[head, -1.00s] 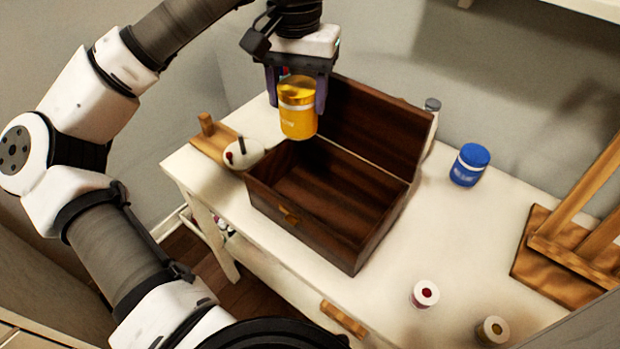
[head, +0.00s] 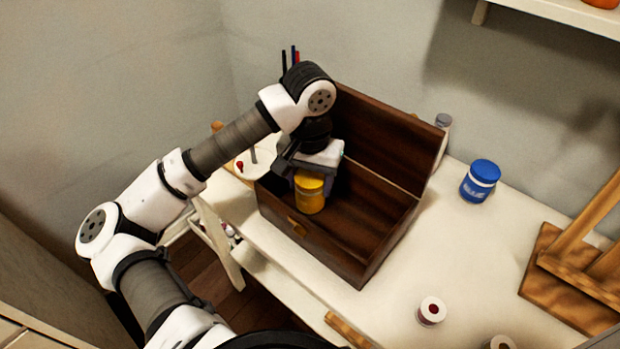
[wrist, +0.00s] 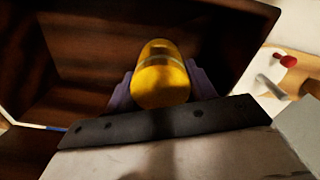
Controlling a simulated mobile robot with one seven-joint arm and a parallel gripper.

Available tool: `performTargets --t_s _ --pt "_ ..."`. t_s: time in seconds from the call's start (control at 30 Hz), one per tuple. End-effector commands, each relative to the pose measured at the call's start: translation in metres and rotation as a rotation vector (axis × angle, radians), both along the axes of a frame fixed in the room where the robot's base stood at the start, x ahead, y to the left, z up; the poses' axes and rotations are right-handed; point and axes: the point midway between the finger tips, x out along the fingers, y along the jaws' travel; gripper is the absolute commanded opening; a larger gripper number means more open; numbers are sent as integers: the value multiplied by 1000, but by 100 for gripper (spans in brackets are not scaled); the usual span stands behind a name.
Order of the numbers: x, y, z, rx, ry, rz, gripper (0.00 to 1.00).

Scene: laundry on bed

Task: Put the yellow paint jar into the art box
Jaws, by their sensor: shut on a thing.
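The yellow paint jar (head: 310,194) is upright inside the left part of the art box, held between the fingers of my gripper (head: 308,186). The art box (head: 373,253) is dark brown wood with its lid open and leaning back. In the wrist view the jar (wrist: 160,80) sits between the two purple fingers, with the box's dark wood (wrist: 85,45) around it. I cannot tell whether the jar's base touches the box floor. The right part of the box looks empty.
A blue jar (head: 480,181) stands right of the box, and a wooden easel (head: 570,260) is at the far right. A small white pot (head: 431,311) with a red centre stands near the front. The white tabletop (head: 470,250) between them is clear.

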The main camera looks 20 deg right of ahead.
Motion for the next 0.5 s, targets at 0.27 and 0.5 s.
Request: performTargets --t_s 0.27,0.5 --pt "0 0 -1 0 -1 0 26" --pt "0 0 -3 0 -1 0 63"
